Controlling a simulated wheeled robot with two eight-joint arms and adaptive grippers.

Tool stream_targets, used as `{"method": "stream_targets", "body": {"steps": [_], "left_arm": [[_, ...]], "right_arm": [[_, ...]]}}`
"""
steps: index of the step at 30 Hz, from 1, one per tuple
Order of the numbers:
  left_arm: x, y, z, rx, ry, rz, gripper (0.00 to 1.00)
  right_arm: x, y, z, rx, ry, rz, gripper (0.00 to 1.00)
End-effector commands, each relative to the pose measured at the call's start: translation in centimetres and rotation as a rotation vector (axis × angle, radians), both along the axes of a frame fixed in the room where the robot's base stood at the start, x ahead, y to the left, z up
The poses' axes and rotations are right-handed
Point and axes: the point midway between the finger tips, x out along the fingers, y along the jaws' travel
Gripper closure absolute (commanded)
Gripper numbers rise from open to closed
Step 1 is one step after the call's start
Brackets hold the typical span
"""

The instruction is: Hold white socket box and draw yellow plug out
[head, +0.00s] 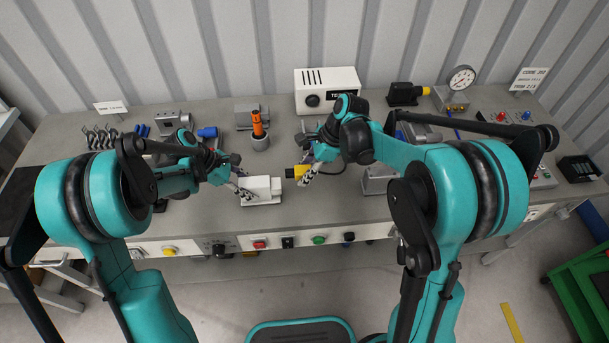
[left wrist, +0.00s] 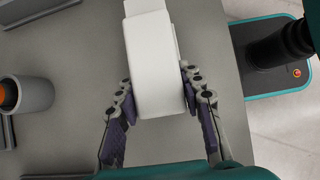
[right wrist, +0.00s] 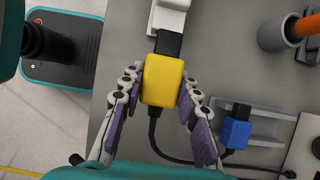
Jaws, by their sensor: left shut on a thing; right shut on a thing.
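The white socket box (head: 262,188) lies on the bench near its front edge; it fills the upper middle of the left wrist view (left wrist: 155,60). My left gripper (head: 243,189) is shut on it, one finger along each side. The yellow plug (head: 294,171) is to the right of the box. In the right wrist view the yellow plug (right wrist: 161,80) sits between the fingers of my right gripper (right wrist: 160,84), which is shut on it. Its black nose points at the end of the white box; whether any of it is still inside I cannot tell. A black cable trails from its rear.
A grey cup with an orange-handled tool (head: 258,128) stands behind the box. A white tester (head: 327,88) stands at the back. Buttons line the bench's front panel.

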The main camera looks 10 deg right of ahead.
Motion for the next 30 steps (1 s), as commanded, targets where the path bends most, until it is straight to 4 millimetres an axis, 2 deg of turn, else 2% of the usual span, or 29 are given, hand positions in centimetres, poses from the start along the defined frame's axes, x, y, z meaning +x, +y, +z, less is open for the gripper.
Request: {"method": "stream_targets", "body": {"steps": [6, 7, 9, 10, 18, 22, 30], "left_arm": [[0.0, 0.0, 0.0, 0.0, 0.0, 0.0, 0.95], [0.0, 0.0, 0.0, 0.0, 0.0, 0.0, 0.6], [0.0, 0.0, 0.0, 0.0, 0.0, 0.0, 0.42], [0.0, 0.0, 0.0, 0.0, 0.0, 0.0, 0.39], [0.0, 0.0, 0.0, 0.0, 0.0, 0.0, 0.39], [0.0, 0.5, 0.7, 0.0, 0.0, 0.001, 0.39], [0.0, 3.6, 5.2, 0.0, 0.0, 0.002, 0.39]], "right_arm": [[0.0, 0.0, 0.1, 0.0, 0.0, 0.0, 1.0], [0.0, 0.0, 0.1, 0.0, 0.0, 0.0, 1.0], [0.0, 0.0, 0.1, 0.0, 0.0, 0.0, 1.0], [0.0, 0.0, 0.1, 0.0, 0.0, 0.0, 1.0], [0.0, 0.0, 0.1, 0.0, 0.0, 0.0, 1.0], [0.0, 0.0, 0.1, 0.0, 0.0, 0.0, 1.0], [0.0, 0.0, 0.1, 0.0, 0.0, 0.0, 1.0]]}}
